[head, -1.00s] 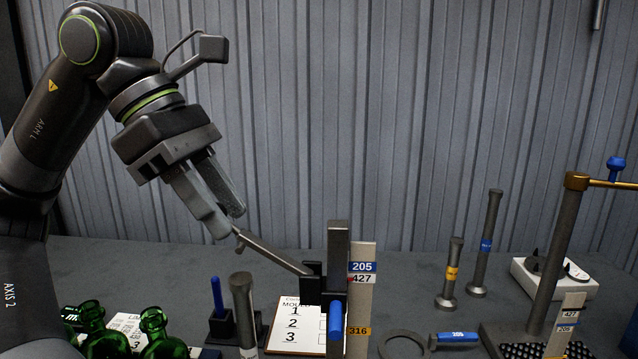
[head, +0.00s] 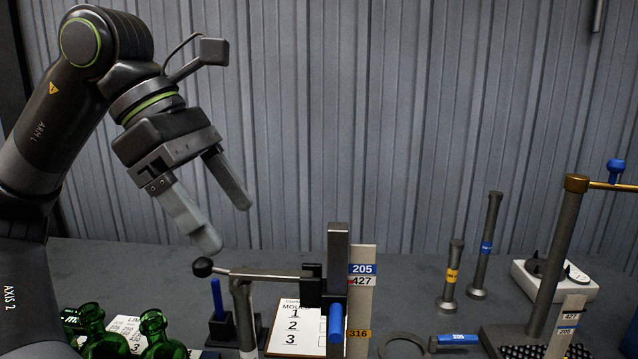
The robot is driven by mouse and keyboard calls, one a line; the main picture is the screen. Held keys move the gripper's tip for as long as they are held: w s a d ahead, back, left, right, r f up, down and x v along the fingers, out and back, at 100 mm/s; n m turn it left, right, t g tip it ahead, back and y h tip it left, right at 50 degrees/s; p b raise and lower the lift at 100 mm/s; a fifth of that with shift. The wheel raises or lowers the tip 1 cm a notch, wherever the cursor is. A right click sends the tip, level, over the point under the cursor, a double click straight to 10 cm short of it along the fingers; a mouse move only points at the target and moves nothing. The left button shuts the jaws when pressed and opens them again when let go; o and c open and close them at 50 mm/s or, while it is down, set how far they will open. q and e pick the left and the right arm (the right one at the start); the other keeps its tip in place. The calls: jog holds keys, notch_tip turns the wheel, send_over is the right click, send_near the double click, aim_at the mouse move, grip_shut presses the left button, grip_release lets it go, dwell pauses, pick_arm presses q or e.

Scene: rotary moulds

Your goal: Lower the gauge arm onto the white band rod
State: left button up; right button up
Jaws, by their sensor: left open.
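The gauge arm (head: 262,275) is a thin grey bar with a dark ball (head: 202,267) at its left end. It lies close to level and runs right to the gauge post (head: 339,250). The white band rod (head: 244,318) stands upright beneath it, and the bar appears to rest on the rod's top. A pale band shows low on the rod, near the frame's bottom. My left gripper (head: 226,222) is open and empty just above the ball, its fingers apart and pointing down. My right gripper is not in view.
The gauge's scale strip (head: 361,300) reads 205, 427 and 316. Green bottles (head: 150,330) stand at bottom left. A yellow-banded rod (head: 451,278) and a blue-banded rod (head: 485,250) stand right of the gauge. A ring with a blue handle (head: 455,339) lies in front.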

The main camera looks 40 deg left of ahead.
pick_arm(q)
jog(key=shift+r+p, duration=0.35)
notch_tip(320, 180, up, 2)
jog(key=p, duration=0.2)
notch_tip(320, 180, up, 4)
jog(key=p, duration=0.4)
send_over(225, 269)
jog(key=shift+r, duration=0.15)
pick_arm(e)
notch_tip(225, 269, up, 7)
